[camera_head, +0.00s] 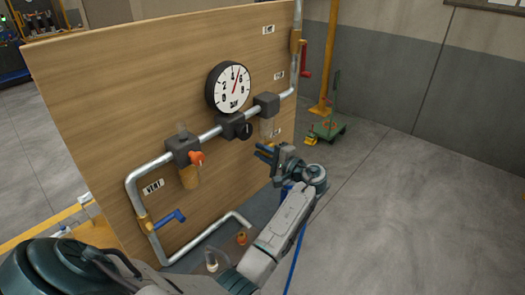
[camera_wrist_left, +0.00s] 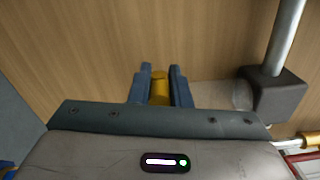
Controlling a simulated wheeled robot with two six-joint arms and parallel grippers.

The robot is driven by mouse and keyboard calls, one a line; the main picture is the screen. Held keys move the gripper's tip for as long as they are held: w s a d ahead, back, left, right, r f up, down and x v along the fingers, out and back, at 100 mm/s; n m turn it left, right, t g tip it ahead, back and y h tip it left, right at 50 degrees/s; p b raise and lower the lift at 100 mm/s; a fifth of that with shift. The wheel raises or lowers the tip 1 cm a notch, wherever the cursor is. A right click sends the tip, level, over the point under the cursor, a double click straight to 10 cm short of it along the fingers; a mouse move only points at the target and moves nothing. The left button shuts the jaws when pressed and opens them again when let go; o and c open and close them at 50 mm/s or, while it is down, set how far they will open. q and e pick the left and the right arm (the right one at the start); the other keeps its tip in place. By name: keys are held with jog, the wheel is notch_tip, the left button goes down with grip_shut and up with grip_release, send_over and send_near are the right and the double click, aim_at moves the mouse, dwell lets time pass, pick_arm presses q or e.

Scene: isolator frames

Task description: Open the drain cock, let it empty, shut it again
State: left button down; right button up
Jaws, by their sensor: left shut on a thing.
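A wooden panel (camera_head: 110,90) carries a grey pipe run with a gauge (camera_head: 231,88). A dark block (camera_head: 267,101) with a clear bowl (camera_head: 267,127) hangs on the pipe right of the gauge. My left gripper (camera_head: 268,155) is just below this bowl. In the left wrist view, its blue fingers (camera_wrist_left: 160,85) are shut on a brass-yellow drain cock (camera_wrist_left: 160,90). The bowl (camera_wrist_left: 222,94) and block (camera_wrist_left: 277,95) lie to its right there. The fingers hide the cock's sides. My right gripper is not in view.
Left on the pipe, another unit has an orange knob (camera_head: 196,158) above an amber-filled bowl (camera_head: 189,177). A blue lever (camera_head: 170,219) is at lower left, a red handle (camera_head: 305,58) at upper right. A green trolley (camera_head: 327,130) stands on the floor behind; floor at right is clear.

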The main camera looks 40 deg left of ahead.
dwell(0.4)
pick_arm(q)
jog(key=c, duration=1.4)
grip_release()
jog(key=shift+o, duration=0.2)
jog(key=shift+w+d, duration=0.1)
jog(key=d+b, duration=0.5)
jog(key=d, duration=0.5)
jog(key=shift+s+d, duration=0.4)
